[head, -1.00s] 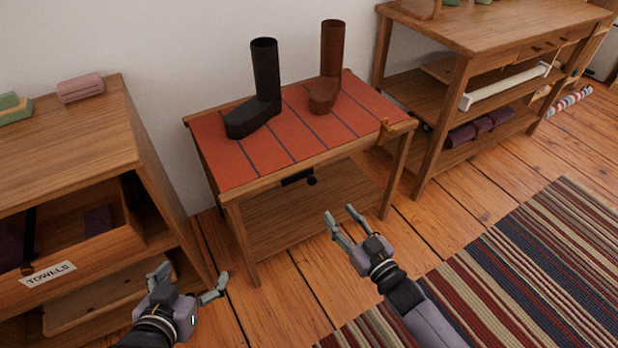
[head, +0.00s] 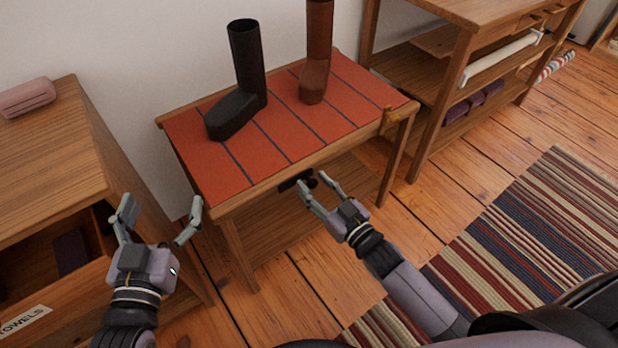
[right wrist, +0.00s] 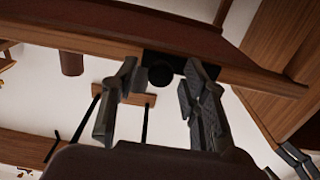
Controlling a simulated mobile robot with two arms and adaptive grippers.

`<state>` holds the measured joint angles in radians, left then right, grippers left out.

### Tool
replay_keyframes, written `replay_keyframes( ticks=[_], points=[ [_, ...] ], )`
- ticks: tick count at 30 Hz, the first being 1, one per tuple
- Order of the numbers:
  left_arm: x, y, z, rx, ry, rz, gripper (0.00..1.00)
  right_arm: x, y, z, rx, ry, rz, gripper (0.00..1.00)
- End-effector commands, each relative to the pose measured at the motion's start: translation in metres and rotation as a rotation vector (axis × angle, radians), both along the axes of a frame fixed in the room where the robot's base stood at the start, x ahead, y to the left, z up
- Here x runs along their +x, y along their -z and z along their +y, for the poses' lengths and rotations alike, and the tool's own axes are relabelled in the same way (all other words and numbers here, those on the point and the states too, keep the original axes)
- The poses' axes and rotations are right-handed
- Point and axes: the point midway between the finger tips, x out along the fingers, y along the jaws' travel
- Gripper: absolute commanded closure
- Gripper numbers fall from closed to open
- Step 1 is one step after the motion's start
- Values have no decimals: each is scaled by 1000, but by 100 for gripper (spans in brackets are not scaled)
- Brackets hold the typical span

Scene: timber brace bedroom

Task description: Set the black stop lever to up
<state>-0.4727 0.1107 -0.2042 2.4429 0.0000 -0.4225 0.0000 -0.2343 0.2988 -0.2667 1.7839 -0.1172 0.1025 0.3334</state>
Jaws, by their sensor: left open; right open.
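The black stop lever (head: 290,184) is a small dark piece under the front edge of the table with the red striped top (head: 285,125). Its round knob is at the right end, partly hidden by my right gripper in the head view. In the right wrist view the round black knob (right wrist: 160,76) shows between the fingers, with a dark plate behind it. I cannot tell whether the lever is up or down. My right gripper (head: 316,184) is open around the knob; contact is not clear. My left gripper (head: 161,205) is open and empty, left of the table.
A black boot (head: 246,70) and a brown boot (head: 316,60) stand on the table. A wooden cabinet (head: 60,140) with an open towel drawer stands at left, close to my left gripper. A wooden shelf unit (head: 440,110) stands at right. Floor and striped rug (head: 510,240) are clear.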

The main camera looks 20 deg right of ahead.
Motion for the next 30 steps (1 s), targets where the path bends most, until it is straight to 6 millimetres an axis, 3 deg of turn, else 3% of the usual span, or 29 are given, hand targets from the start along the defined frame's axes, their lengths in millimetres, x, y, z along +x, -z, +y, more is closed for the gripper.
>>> replay_keyframes(
  ticks=[11, 30],
  points=[
    [0, -3, -1, -3, 1, -15, 15, 0, 0, 0, 0, 1, 1, 60],
    [0, -3, -1, -4, 1, -13, 15, 0, 0, 0, 0, 0, 1, 100]
  ],
)
